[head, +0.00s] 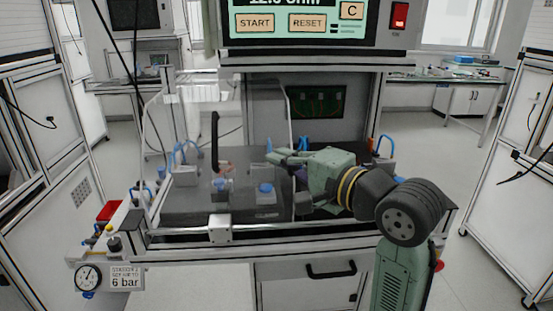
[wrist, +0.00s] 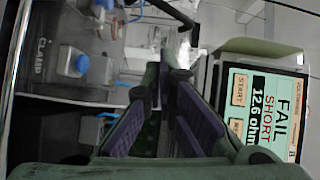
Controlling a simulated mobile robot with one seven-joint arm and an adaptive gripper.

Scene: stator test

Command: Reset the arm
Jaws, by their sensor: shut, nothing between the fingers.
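My arm (head: 405,215) reaches in from the right in the head view, with its green wrist housing over the right part of the test bench. My gripper (head: 275,156) points left near the right edge of the clear cover (head: 155,140); I cannot tell if it touches. In the wrist view my gripper (wrist: 167,68) has its purple-padded fingers together at the tips, with nothing between them.
The tester screen (wrist: 262,108) reads FAIL, SHORT, 12.6 ohm. A RESET button (head: 307,22) and red switch (head: 399,15) sit above the bench. Blue-capped clamps (head: 265,190) stand on the dark plate (head: 190,213). A pressure gauge (head: 88,277) hangs front left.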

